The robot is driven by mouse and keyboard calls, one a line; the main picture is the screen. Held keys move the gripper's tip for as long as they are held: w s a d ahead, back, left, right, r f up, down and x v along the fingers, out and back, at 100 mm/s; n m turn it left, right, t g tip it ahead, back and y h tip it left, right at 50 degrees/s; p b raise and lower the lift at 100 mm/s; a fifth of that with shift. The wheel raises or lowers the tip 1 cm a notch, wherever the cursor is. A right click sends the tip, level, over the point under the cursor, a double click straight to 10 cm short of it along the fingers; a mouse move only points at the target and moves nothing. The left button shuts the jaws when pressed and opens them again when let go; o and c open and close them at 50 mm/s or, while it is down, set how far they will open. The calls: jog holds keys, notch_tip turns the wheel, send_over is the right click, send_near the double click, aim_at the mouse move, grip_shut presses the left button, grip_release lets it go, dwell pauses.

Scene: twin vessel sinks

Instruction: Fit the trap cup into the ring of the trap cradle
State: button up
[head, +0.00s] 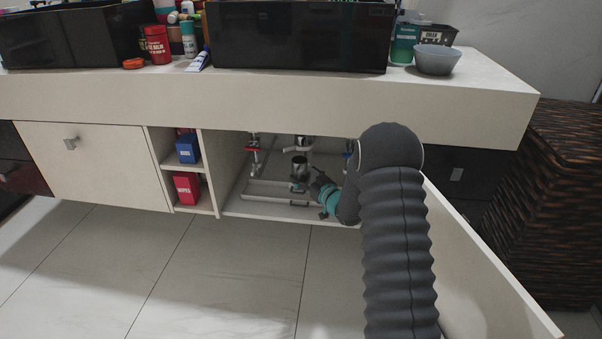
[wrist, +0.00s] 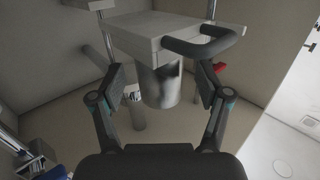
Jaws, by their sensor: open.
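In the wrist view the metal cylinder (wrist: 161,86) meets a pale grey block (wrist: 150,34) with a dark looped handle (wrist: 205,40). My gripper (head: 319,182) reaches into the bay from the right, close to the cylinder. In the wrist view my gripper (wrist: 161,80) is open, with one finger on each side of the cylinder and gaps visible. I cannot make out the cradle's ring for certain; my arm hides the bay's right part.
A red-handled valve (head: 253,148) hangs at the bay's left, and a pale fitting (head: 299,145) is above the cylinder. An open door panel (head: 485,260) stands right of my arm. Shelves with a blue box (head: 188,150) and red box (head: 186,188) are to the left.

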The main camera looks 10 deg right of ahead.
jog(key=v, duration=0.9)
jog(key=s+d+r+m+g+h, duration=0.1)
jog(key=s+r+g+h, duration=0.1)
jog(key=s+r+h, duration=0.35)
jog(key=s+d+r+m+g+h, duration=0.1)
jog(key=s+r+m+g+h, duration=0.1)
jog(key=s+r, duration=0.65)
jog(key=s+a+r+g, duration=0.1)
jog(key=s+a+g, duration=0.1)
jog(key=s, duration=0.7)
jog(key=s+a+r+m+g, duration=0.1)
jog(key=s+a+g, duration=0.1)
jog(key=s, duration=0.7)
jog(key=s+a+r+g, duration=0.2)
jog(key=s, duration=0.8)
jog(key=shift+a+m+y, duration=0.3)
jog(key=shift+y, duration=0.05)
jog(key=shift+r+p, duration=0.2)
jog(key=shift+p, duration=0.1)
notch_tip(320, 180, up, 9)
jog(key=p, duration=0.8)
jog(key=shift+p, duration=0.4)
